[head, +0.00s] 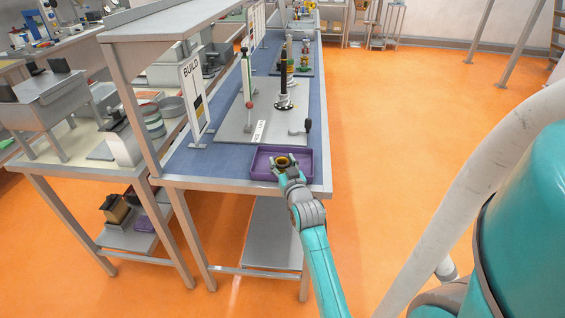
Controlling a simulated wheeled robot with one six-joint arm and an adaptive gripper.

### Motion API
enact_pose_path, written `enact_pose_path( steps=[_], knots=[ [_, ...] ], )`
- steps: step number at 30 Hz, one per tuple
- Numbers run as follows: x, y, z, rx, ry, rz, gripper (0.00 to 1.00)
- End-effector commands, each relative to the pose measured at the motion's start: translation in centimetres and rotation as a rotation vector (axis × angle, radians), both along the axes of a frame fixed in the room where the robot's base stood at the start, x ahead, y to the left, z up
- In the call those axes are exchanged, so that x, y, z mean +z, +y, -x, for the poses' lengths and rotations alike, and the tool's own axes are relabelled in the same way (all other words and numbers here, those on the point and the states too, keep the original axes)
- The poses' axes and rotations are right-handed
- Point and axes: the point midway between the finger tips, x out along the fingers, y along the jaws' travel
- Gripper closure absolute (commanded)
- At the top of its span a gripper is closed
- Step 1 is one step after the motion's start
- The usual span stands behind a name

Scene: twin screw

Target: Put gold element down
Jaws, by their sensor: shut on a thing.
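The gold element (283,160) is a small ring-like piece with a dark centre. My gripper (284,164) is shut on it, over the purple tray (259,174) at the front end of the blue-topped bench. The height of the gold element above the tray floor, or whether it touches it, I cannot tell. My gripper hides part of the tray.
Behind the tray is a grey plate (232,128) with an upright post (289,70) bearing stacked dark and light pieces and a thinner post (247,85). A BUILD sign (194,95) stands left. A shelf frame (140,110) rises at the bench's left. Orange floor is clear at right.

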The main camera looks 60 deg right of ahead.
Motion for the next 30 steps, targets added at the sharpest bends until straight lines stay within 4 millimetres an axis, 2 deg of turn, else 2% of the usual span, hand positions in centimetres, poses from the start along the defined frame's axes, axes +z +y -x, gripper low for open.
enact_pose_path(
  steps=[1,3,4,17,30],
  knots=[
    [-0.1,0.0,0.0,0.000,0.001,-0.001,0.42],
    [-0.1,0.0,0.0,0.000,0.001,-0.001,0.25],
    [-0.1,0.0,0.0,0.000,0.001,-0.001,0.22],
    [0.2,0.4,0.4,0.000,0.000,0.000,0.22],
    [0.1,5.7,5.7,0.000,0.002,-0.002,0.22]
  ],
)
